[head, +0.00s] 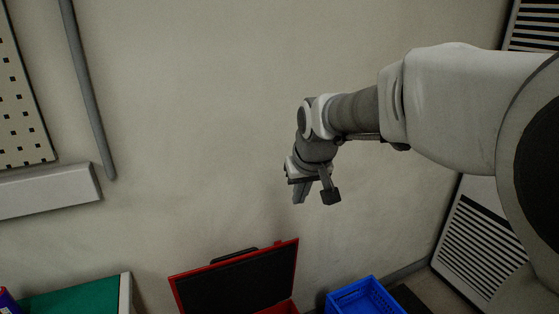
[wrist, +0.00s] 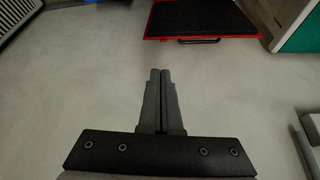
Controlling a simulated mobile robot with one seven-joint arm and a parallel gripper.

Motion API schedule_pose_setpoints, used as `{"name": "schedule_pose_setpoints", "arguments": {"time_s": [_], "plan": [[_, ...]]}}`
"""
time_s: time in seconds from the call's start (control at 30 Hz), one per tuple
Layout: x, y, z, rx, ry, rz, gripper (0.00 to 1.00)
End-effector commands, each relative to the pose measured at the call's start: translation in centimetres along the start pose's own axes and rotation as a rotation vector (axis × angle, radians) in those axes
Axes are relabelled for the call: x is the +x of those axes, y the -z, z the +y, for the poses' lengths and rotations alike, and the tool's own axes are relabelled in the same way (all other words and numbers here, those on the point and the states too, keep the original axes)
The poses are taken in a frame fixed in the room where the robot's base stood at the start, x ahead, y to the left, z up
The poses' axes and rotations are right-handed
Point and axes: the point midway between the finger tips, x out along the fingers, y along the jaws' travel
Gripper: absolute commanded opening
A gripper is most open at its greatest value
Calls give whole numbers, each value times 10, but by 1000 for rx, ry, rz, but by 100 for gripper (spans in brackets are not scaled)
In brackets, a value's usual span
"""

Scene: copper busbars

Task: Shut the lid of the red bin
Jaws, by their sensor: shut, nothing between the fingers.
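The red bin (head: 281,308) stands against the wall at the bottom of the head view, cut off by the frame edge. Its lid (head: 237,277), dark inside with a red rim, is raised and leans back toward the wall, with a dark handle on its far edge. The lid also shows at the top of the wrist view (wrist: 203,18), with its handle pointing toward the gripper. My gripper (head: 300,198) is above the bin and to the right of the lid in the head view, apart from it. In the wrist view its fingers (wrist: 160,72) are together and empty.
A blue crate (head: 365,297) stands right of the bin. A green-topped table (head: 78,298) is at the lower left. A grey pipe (head: 90,90) and a pegboard (head: 20,100) are on the wall at left. A vented cabinet (head: 475,240) stands at right.

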Motion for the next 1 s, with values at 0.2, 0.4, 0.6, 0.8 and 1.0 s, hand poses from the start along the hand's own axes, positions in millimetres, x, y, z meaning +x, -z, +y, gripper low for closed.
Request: {"name": "schedule_pose_setpoints", "arguments": {"time_s": [0.2, 0.4, 0.6, 0.8, 1.0], "plan": [[92, 31, -34, -64, 36, -13, 0], [168, 48, -67, -112, 65, -17, 0], [218, 54, -90, -143, 84, -19, 0], [237, 55, -98, -153, 90, -19, 0], [266, 53, -100, -153, 89, -21, 0]]}}
